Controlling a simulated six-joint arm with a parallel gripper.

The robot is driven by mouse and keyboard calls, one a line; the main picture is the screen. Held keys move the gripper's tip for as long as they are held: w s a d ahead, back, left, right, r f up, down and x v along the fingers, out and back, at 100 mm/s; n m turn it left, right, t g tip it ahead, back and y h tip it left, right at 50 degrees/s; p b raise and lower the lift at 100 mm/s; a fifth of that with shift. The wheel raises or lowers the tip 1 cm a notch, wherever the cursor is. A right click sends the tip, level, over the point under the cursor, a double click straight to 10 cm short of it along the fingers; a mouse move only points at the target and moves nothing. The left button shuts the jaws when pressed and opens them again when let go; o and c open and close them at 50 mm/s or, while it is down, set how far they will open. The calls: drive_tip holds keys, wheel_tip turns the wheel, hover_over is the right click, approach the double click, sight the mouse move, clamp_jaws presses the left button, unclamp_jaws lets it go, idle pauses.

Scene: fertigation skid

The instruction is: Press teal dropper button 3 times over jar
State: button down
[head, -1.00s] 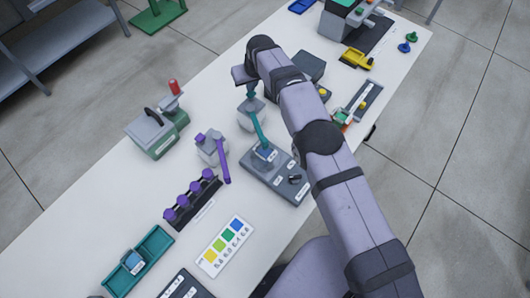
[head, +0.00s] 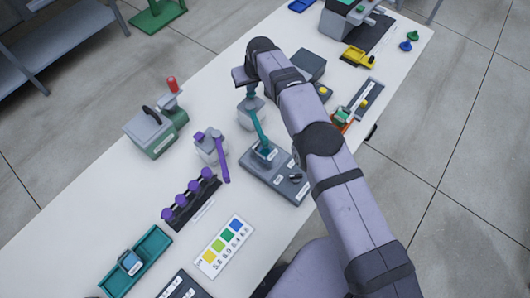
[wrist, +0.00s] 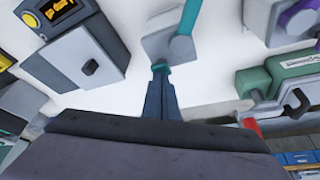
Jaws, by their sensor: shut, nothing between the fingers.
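The teal dropper (head: 251,113) is a grey bottle with a teal top and a long teal spout. The spout (head: 259,128) slopes down to a small jar (head: 264,151) on a dark grey base. In the wrist view the grey dropper body (wrist: 166,42) is just beyond my fingertips. My gripper (wrist: 160,71) is shut and empty, its tips at the small teal button (wrist: 160,66); whether they press it I cannot tell. In the head view my wrist partly hides the dropper's top.
A purple dropper (head: 210,148) stands close on the left, with a green-grey device (head: 155,132) with a red handle beyond it. A rack of purple knobs (head: 191,199), a colour chart (head: 224,246) and a teal tray (head: 136,261) lie nearer. A dark box (head: 308,66) stands behind my arm.

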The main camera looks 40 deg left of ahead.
drive_tip(key=shift+f, duration=0.3)
drive_tip(key=shift+r, duration=0.1)
drive_tip(key=shift+r+p, duration=0.4)
drive_tip(key=shift+r, duration=0.65)
drive_tip(key=shift+f, duration=0.3)
drive_tip(key=shift+f+b, duration=0.75)
drive_tip(key=shift+b, duration=0.05)
drive_tip(key=shift+r, duration=0.15)
drive_tip(key=shift+r+p, duration=0.5)
drive_tip(key=shift+r, duration=0.4)
drive_tip(key=shift+f, duration=0.25)
